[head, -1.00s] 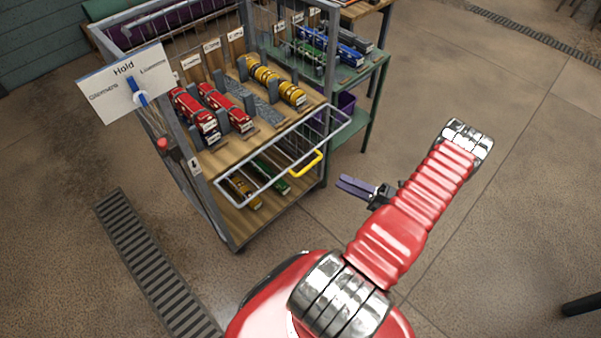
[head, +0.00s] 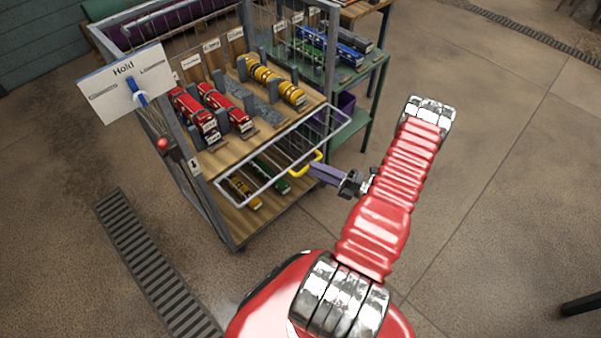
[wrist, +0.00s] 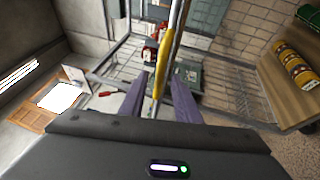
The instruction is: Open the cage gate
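The cage gate (head: 333,133) is a pale wire frame across the front of the trolley's cage, over the lower shelf. Its yellow handle (head: 294,172) is at the gate's lower right edge. My gripper (head: 312,170) has purple fingers and reaches the handle from the right. In the wrist view the fingers (wrist: 158,100) stand apart, with the yellow handle (wrist: 158,82) running between them. I see space beside the handle, so the fingers do not look closed on it. The far fingertip is partly hidden by the handle in the head view.
A "Hold" sign (head: 122,84) with a blue lever and a red knob (head: 162,143) are at the cage's left post. A green shelf unit (head: 374,90) stands behind right.

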